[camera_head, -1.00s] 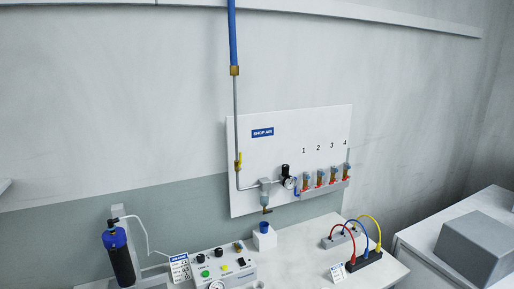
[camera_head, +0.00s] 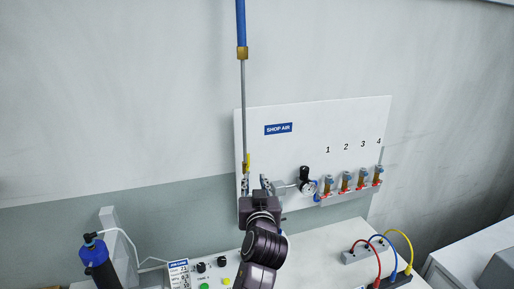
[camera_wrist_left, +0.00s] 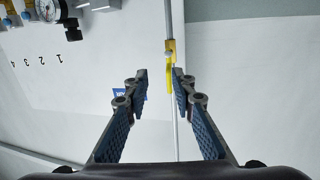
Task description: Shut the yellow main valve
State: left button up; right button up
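The yellow main valve (camera_head: 248,162) sits on the vertical grey pipe at the left edge of the white panel. Its handle points along the pipe. My left gripper (camera_head: 256,183) is in front of the panel, just below the valve in the head view, and hides the pipe's lower part. In the left wrist view, the left gripper (camera_wrist_left: 159,75) is open and empty. The yellow valve (camera_wrist_left: 169,60) shows beyond the fingertips, nearer the right-hand finger in that picture. I cannot tell whether they touch. My right gripper is not in view.
The panel (camera_head: 300,116) also carries a gauge (camera_head: 309,187) and several numbered small valves to the right. The wall above is clear apart from the blue hose (camera_head: 241,22).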

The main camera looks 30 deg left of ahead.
aim_at(248, 157)
pick_arm(q)
jog(key=shift+n+y, duration=0.4)
jog(key=a+r, duration=0.1)
jog(key=w+r+p, duration=0.1)
jog(key=r, duration=0.1)
jog(key=a+r, duration=0.1)
jog(key=shift+w+a+r, duration=0.15)
jog(key=shift+a+r, duration=0.15)
jog(key=shift+r, duration=0.05)
jog(key=shift+p+x, duration=0.7)
jog(key=shift+x, duration=0.55)
jog(key=x, duration=0.3)
jog(key=shift+w+f+p, duration=0.1)
jog(key=shift+f+p, duration=0.2)
jog(key=shift+p, duration=0.1)
grip_shut()
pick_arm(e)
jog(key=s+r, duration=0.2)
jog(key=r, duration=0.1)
